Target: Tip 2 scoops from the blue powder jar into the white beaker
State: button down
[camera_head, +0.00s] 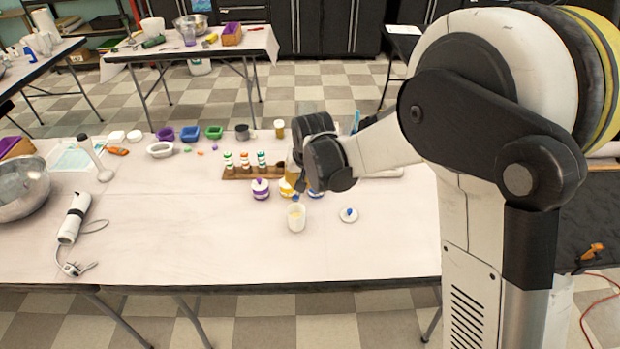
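The white beaker (296,219) stands upright near the middle of the table, with something pale yellow showing inside. My gripper (298,181) is just above and behind it, pointing down. A small blue bit (296,198) shows between the gripper and the beaker's rim; I cannot tell whether it is a scoop or powder. The blue powder jar (316,193) stands behind and right of the beaker, mostly hidden by my wrist. A white lid with a blue knob (348,215) lies on the table to the right. My fingers are too small and covered to read.
A purple-marked jar (260,189) and a yellow-marked jar (286,188) stand close behind the beaker. A wooden rack of small bottles (243,171) is behind them. The table's front is clear.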

jog(key=d+f+m+t+y+b, duration=0.1)
jog(key=d+f+m+y+b, duration=0.2)
jog(key=d+f+y+b, duration=0.2)
jog(key=shift+d+f+t+y+b, duration=0.35)
jog(key=shift+f+y+b, duration=0.6)
jog(key=shift+y+b, duration=1.8)
jog(key=shift+y+p, duration=0.65)
jog(key=shift+p, duration=0.05)
